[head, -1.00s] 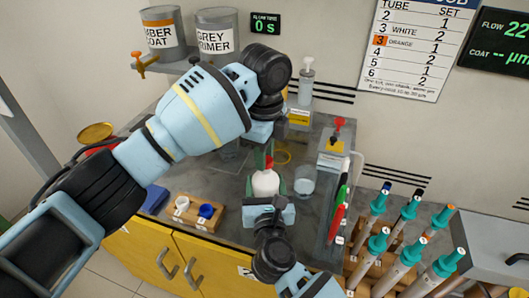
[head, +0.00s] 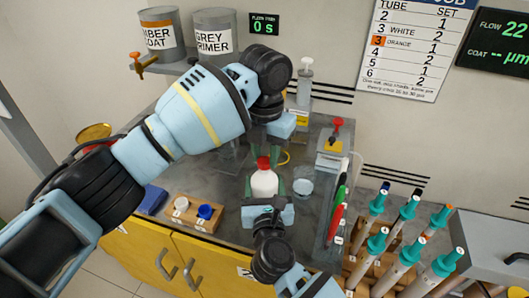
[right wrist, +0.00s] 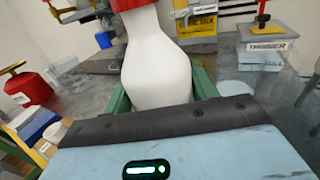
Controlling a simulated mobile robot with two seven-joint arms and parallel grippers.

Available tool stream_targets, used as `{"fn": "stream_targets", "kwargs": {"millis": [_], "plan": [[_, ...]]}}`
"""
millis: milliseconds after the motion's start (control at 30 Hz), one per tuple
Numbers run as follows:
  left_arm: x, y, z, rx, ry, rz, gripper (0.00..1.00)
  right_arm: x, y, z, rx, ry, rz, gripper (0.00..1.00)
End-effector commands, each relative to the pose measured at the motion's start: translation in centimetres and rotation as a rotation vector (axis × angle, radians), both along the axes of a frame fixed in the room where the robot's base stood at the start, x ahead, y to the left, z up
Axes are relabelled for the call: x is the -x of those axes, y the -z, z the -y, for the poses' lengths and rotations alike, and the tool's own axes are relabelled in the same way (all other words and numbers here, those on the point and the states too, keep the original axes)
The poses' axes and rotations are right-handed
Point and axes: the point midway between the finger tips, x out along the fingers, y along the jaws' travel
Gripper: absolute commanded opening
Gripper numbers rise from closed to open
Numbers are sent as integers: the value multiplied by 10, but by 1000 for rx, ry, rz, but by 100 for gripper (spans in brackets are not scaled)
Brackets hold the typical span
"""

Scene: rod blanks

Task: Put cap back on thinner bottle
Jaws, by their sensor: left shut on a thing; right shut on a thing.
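The white bottle (head: 264,184) stands upright on the grey bench between the green fingers of my right gripper (head: 265,188), which is shut on it. The bottle fills the middle of the right wrist view (right wrist: 157,60). The red cap (head: 263,163) sits at the top of the bottle neck; its lower edge (right wrist: 130,4) shows at the top of the right wrist view. My left gripper (head: 267,151) is over the bottle and shut on the cap, its fingers mostly hidden by its arm. Whether the cap is fully seated cannot be told.
A wooden block with a white and a blue cap (head: 204,212) is left of the bottle. A clear cup (head: 302,188), coloured pens (head: 338,205) and a THINNER dispenser (head: 331,150) are to the right. Teal-topped rods (head: 408,208) stand at front right.

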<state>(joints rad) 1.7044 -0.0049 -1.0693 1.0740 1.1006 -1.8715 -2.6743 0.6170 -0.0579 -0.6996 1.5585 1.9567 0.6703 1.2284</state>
Motion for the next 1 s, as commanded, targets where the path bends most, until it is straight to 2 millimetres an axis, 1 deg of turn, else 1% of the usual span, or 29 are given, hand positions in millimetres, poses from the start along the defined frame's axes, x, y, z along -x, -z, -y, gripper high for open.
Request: {"fn": "stream_targets", "kwargs": {"millis": [100,233,367,600,633,767,800,1000], "plan": [[0,-1,1,1,162,2,7,0,1,0,0,0,-1,0],[0,-1,1,0,279,1,7,0,1,0,0,0,-1,0],[1,-1,1,0,320,1,7,0,1,0,0,0,-2,0],[1,-1,1,0,320,1,7,0,1,0,0,0,-2,0],[1,-1,1,0,320,1,29,0,1,0,0,0,-2,0],[1,-1,1,0,319,1,46,0,1,0,0,0,-2,0],[1,0,1,0,319,1,49,0,1,0,0,0,-2,0],[1,0,1,0,318,0,49,0,1,0,1,0,-1,0]]}}
